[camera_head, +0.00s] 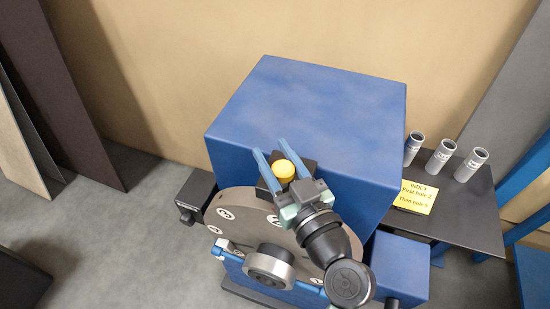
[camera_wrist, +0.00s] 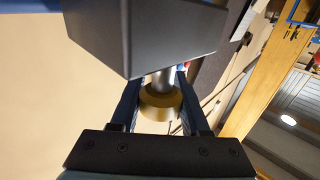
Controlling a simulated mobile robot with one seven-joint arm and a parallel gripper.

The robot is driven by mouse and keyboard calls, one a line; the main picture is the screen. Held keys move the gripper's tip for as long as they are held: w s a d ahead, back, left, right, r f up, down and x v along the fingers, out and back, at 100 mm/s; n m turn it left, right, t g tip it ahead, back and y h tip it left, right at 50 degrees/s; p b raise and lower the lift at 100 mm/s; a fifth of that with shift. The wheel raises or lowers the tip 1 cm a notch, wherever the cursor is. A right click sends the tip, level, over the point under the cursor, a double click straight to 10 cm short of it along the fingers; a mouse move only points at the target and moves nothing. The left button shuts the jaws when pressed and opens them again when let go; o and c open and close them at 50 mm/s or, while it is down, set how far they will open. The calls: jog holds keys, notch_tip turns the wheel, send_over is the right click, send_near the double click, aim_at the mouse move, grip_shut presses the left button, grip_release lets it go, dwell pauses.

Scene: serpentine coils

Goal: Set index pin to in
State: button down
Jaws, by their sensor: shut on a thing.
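The index pin has a yellow knob (camera_head: 284,170) and sits at the top of the round grey index plate (camera_head: 238,212) on the blue machine. In the wrist view the yellow knob (camera_wrist: 160,102) is on a grey metal shaft (camera_wrist: 161,80) that runs into a dark block (camera_wrist: 145,35). My gripper (camera_head: 270,168) has its two blue fingers on either side of the knob, and it is shut on it. In the wrist view the fingers (camera_wrist: 158,108) flank the knob closely. How deep the pin sits in the plate is hidden.
A big blue housing (camera_head: 310,105) stands behind the plate. A dark side table (camera_head: 465,212) at right holds several grey cylinders (camera_head: 441,156) and a yellow note (camera_head: 415,197) reading "INDEX First hole 2 Then hole 5". A chuck (camera_head: 268,264) sits at the plate's centre. Open floor lies at left.

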jog(key=shift+f, duration=0.35)
jog(key=c, duration=0.8)
grip_release()
jog(key=o, duration=0.4)
jog(key=shift+r, duration=0.1)
jog(key=b+v, duration=0.4)
jog(key=v, duration=0.9)
jog(key=shift+r+b, duration=0.1)
jog(key=shift+b, duration=0.3)
